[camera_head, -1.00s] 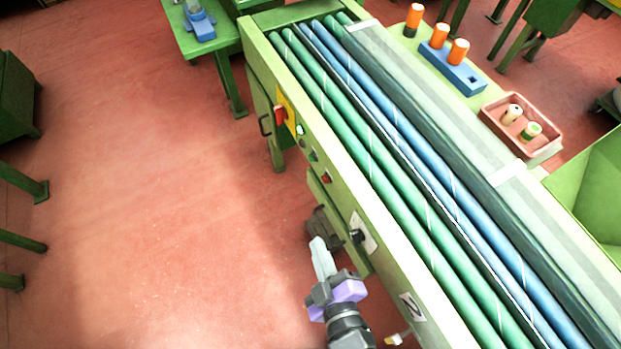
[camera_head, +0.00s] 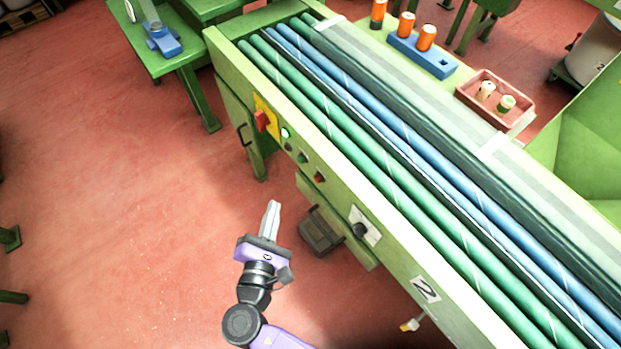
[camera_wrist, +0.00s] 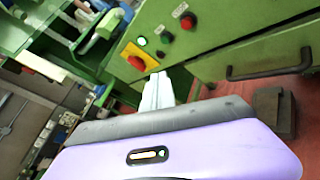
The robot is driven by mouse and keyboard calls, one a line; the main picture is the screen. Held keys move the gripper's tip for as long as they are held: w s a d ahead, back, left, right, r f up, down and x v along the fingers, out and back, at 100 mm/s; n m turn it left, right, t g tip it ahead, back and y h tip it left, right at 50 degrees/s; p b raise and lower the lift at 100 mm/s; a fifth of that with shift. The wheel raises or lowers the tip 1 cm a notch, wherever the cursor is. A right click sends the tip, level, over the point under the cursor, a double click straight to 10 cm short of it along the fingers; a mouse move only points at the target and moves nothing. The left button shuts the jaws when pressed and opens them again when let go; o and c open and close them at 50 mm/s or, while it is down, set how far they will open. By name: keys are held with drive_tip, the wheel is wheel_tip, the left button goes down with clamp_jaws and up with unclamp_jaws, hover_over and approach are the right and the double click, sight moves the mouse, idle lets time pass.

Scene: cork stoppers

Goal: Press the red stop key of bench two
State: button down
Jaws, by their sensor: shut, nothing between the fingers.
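Bench two (camera_head: 425,289) is a green bench with a "2" label and long green and blue rollers on top. On its front side sits the small red stop key (camera_head: 320,177), beside a green key (camera_head: 303,157). The red key also shows in the wrist view (camera_wrist: 188,20), at the upper middle. My gripper (camera_head: 272,205) is shut and empty, in front of the bench side and apart from the keys. In the wrist view its fingertips (camera_wrist: 157,75) point toward the panel, left of and below the red key in the picture.
A red switch on a yellow plate (camera_head: 262,121) and a white lamp (camera_head: 285,133) are near the keys. A black knob (camera_head: 360,230) is further along. A dark pedal-like box (camera_head: 320,232) and a handle (camera_wrist: 270,72) stick out.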

drive_tip(key=shift+d, duration=0.15)
drive_tip(key=w+d, duration=0.5)
drive_tip(key=d, duration=0.2)
drive_tip(key=shift+p, duration=0.4)
drive_tip(key=shift+d, duration=0.15)
idle(2.0)
drive_tip(key=shift+w+d, duration=0.2)
drive_tip(key=shift+d, duration=0.05)
drive_tip(key=shift+w+d, duration=0.25)
drive_tip(key=shift+d, duration=0.15)
idle(0.8)
drive_tip(key=shift+s+a, duration=0.1)
drive_tip(key=shift+a, duration=0.05)
drive_tip(key=shift+s+a, duration=0.4)
drive_tip(key=shift+a, duration=0.15)
drive_tip(key=shift+a, duration=0.1)
drive_tip(key=shift+s+a, duration=0.7)
drive_tip(key=shift+a, duration=0.3)
drive_tip(key=shift+s+a, duration=0.7)
drive_tip(key=shift+a, duration=0.3)
